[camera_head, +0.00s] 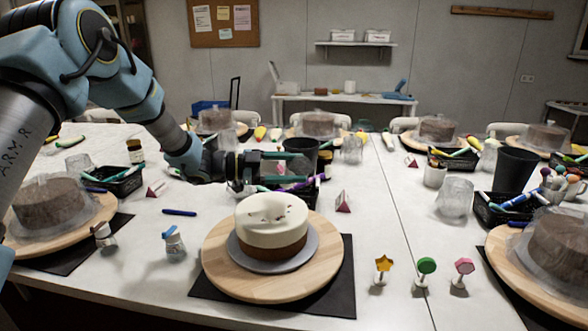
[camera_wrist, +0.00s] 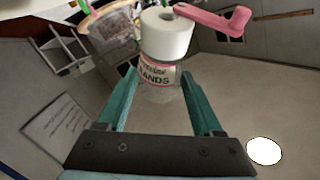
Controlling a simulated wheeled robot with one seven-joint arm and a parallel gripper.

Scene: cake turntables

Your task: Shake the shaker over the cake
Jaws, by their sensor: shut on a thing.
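My gripper (camera_head: 296,168) reaches in from the left and hangs above the far side of the cake (camera_head: 268,232). In the wrist view my gripper (camera_wrist: 158,97) is shut on a clear shaker (camera_wrist: 158,92) with a white top, a pink crank handle and a label with partly readable letters. In the head view the held shaker is hard to make out among the clutter behind. The cake has a white top and brown base, with a few dark bits on top. It sits on a grey disc (camera_head: 254,265) on a round wooden turntable (camera_head: 222,268).
Wrapped cakes (camera_head: 52,203) and a black cup (camera_head: 514,170) stand farther off.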

